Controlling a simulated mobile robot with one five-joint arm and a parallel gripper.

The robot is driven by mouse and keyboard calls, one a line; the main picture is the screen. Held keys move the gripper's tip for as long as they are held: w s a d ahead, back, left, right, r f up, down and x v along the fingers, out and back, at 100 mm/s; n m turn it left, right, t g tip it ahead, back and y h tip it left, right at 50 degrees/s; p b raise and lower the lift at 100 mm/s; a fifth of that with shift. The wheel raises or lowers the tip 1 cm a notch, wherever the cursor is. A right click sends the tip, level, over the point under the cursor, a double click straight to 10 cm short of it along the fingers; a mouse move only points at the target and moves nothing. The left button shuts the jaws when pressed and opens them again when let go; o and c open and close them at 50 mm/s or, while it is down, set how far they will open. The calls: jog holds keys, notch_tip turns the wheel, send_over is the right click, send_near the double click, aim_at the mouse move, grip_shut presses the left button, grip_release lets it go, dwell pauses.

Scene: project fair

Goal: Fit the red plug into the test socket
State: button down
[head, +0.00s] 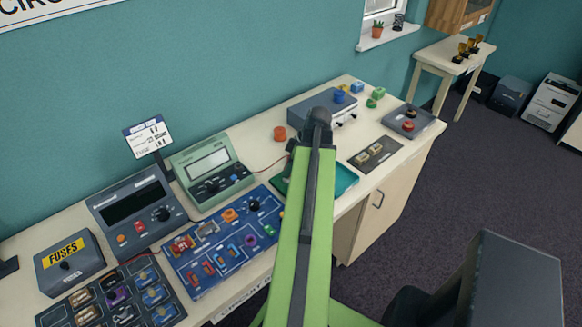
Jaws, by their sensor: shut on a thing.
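My green arm reaches away from me over the bench, ending in a dark wrist at the grey-blue box. The arm hides my gripper's fingertips and anything between them. An orange-red round piece (279,133) stands on the bench left of the wrist. A red round piece (408,126) sits in a small grey tray (393,116) at the right. I cannot tell whether either is the red plug. The grey-blue box (303,112) has a blue piece on top and small knobs on its front. I cannot make out which part is the test socket.
A teal tray (346,182) lies partly under my arm. Left are a blue component board (208,268), a green meter (213,172), a dark meter (132,211) and a fuse box (68,262). Green and blue pieces (377,92) stand at the bench's far end.

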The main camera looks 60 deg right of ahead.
jog(key=shift+f+b, duration=0.4)
jog(key=shift+f, duration=0.05)
jog(key=c, duration=1.1)
grip_release()
jog(key=o, duration=0.4)
jog(key=shift+w, duration=0.1)
jog(key=shift+o, duration=0.2)
jog(key=shift+r, duration=0.1)
notch_tip(320, 180, up, 8)
jog(key=p, duration=0.8)
jog(key=shift+w, duration=0.1)
